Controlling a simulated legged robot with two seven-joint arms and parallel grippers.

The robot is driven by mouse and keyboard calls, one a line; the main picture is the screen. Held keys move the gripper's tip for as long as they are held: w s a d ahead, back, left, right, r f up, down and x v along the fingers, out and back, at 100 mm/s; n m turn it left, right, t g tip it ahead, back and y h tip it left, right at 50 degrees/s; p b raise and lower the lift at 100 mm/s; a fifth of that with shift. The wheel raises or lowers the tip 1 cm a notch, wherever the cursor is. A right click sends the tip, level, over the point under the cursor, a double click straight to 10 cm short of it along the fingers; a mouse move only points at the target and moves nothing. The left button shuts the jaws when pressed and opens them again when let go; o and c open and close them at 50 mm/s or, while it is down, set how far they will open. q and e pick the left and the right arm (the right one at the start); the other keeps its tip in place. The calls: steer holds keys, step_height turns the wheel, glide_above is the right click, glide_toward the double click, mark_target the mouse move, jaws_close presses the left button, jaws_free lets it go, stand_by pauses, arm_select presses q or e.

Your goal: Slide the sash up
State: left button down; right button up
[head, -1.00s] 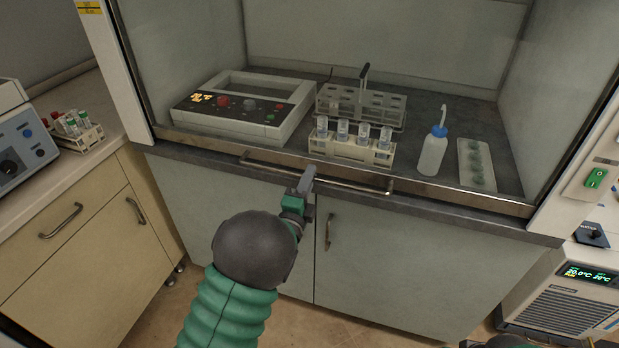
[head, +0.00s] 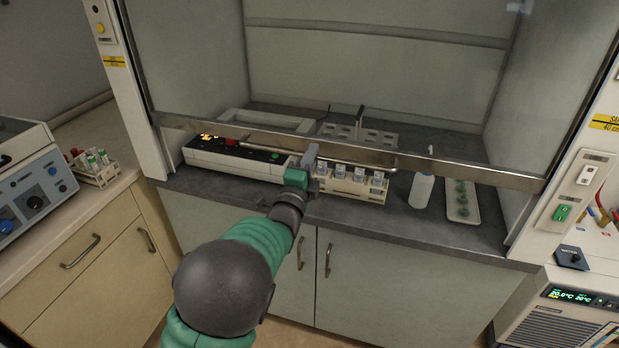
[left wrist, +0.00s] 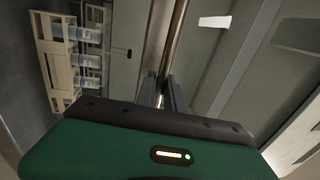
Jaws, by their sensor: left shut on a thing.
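The sash is a clear pane with a metal bottom rail (head: 447,173) and a bar handle (head: 352,153). In the head view its rail hangs above the hood's worktop, leaving a gap below. My left gripper (head: 310,158) is shut on the sash handle, left of the handle's middle. In the left wrist view the handle bar (left wrist: 174,45) runs down between the fingers of my left gripper (left wrist: 166,92). My right gripper is not in view.
Behind and below the sash stand an instrument box (head: 240,163), a rack of capped vials (head: 352,185), a white bottle (head: 421,190) and a tray (head: 463,202). Cabinet doors (head: 390,265) lie below the worktop. A chiller (head: 560,318) stands at right.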

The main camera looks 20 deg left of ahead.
arm_select(q)
step_height(320, 180, up, 39)
steer(key=p, duration=1.4)
steer(key=c, duration=1.7)
jaws_free()
steer(key=shift+d+f, duration=0.1)
steer(key=shift+o, duration=1.2)
steer(key=shift+d, duration=0.1)
steer(key=shift+s+f, duration=0.1)
